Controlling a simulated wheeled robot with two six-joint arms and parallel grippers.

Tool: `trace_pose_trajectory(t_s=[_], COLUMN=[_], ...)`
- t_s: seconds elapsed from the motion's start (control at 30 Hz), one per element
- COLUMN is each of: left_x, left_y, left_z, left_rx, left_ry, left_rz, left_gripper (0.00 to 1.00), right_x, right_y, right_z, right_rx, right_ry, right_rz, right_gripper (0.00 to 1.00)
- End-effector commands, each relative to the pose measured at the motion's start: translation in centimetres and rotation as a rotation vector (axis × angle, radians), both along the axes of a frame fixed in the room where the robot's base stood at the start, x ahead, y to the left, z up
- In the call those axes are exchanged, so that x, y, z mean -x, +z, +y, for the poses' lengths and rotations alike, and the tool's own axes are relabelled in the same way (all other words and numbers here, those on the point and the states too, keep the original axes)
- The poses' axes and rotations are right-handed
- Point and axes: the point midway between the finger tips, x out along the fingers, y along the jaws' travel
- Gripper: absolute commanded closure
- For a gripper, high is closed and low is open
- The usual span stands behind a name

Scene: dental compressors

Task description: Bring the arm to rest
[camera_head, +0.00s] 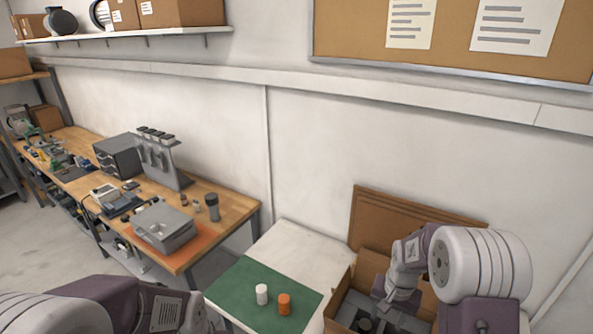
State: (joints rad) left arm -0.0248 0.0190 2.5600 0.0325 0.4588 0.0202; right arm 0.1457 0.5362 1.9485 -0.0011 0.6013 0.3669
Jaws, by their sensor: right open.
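My right arm (480,265) reaches in from the right. Its gripper (382,304) points down at an open cardboard box (340,302) and is open; its fingertips are small and dark, and I cannot tell whether they touch anything inside. Dark grey parts (364,325) lie in the box, partly cut off by the lower edge. Part of my left arm (110,305) shows at the lower left; its gripper is out of view.
A white bottle (262,294) and an orange bottle (284,304) stand on a green mat (240,285) on a white table (300,247), left of the box. A wooden workbench (235,207) holding tools stands further left.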

Motion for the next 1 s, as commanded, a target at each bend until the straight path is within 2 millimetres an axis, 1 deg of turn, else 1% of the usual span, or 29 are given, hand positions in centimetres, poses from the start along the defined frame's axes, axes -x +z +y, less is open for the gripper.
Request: trace_pose_trajectory(t_s=[0.03, 0.17, 0.27, 0.3, 0.33, 0.47, 0.5, 0.57, 0.6, 0.63, 0.7, 0.77, 0.87, 1.0], left_x=[0.0, 0.0, 0.0, 0.0, 0.0, 0.0, 0.0, 0.0, 0.0, 0.0, 0.0, 0.0, 0.0, 0.0], left_y=[-1.9, -5.1, -7.8, -9.2, -10.1, -15.2, -16.7, -18.4, -19.2, -19.2, -18.2, -18.0, -18.0, -18.0], left_z=[0.0, 0.0, 0.0, 0.0, 0.0, 0.0, 0.0, 0.0, 0.0, 0.0, 0.0, 0.0, 0.0, 0.0], left_rx=[0.0, 0.0, 0.0, 0.0, 0.0, 0.0, 0.0, 0.0, 0.0, 0.0, 0.0, 0.0, 0.0, 0.0], left_ry=[0.0, 0.0, 0.0, 0.0, 0.0, 0.0, 0.0, 0.0, 0.0, 0.0, 0.0, 0.0, 0.0, 0.0], left_rz=[0.0, 0.0, 0.0, 0.0, 0.0, 0.0, 0.001, 0.001, 0.001, 0.001, 0.0, -0.001, -0.001, 0.0], left_gripper=[0.64, 0.64, 0.64, 0.64, 0.64, 0.64, 0.64, 0.64, 0.64, 0.64, 0.64, 0.64, 0.64, 0.64], right_x=[-0.1, 0.5, 1.3, 1.9, 2.3, 5.3, 6.5, 8.5, 10.0, 11.0, 13.0, 14.1, 13.9, 13.8], right_y=[-1.3, -3.0, -4.5, -5.4, -5.9, -9.7, -10.9, -12.5, -13.4, -13.7, -13.4, -13.9, -13.9, -13.9], right_z=[0.3, 1.4, 2.4, 2.9, 3.2, 4.9, 5.3, 5.9, 6.2, 6.3, 6.3, 6.3, 6.3, 6.3], right_rx=[0.002, 0.003, 0.005, 0.005, 0.005, 0.005, 0.007, 0.008, 0.008, 0.009, 0.009, 0.008, 0.014, 0.014], right_ry=[0.009, 0.035, 0.061, 0.078, 0.09, 0.18, 0.215, 0.271, 0.312, 0.34, 0.395, 0.437, 0.486, 0.49], right_rz=[-0.012, -0.035, -0.053, -0.059, -0.064, -0.084, -0.088, -0.089, -0.087, -0.081, -0.06, -0.04, -0.05, -0.05], right_gripper=[0.51, 0.51, 0.51, 0.51, 0.51, 0.51, 0.51, 0.51, 0.51, 0.51, 0.51, 0.51, 0.51, 0.51])
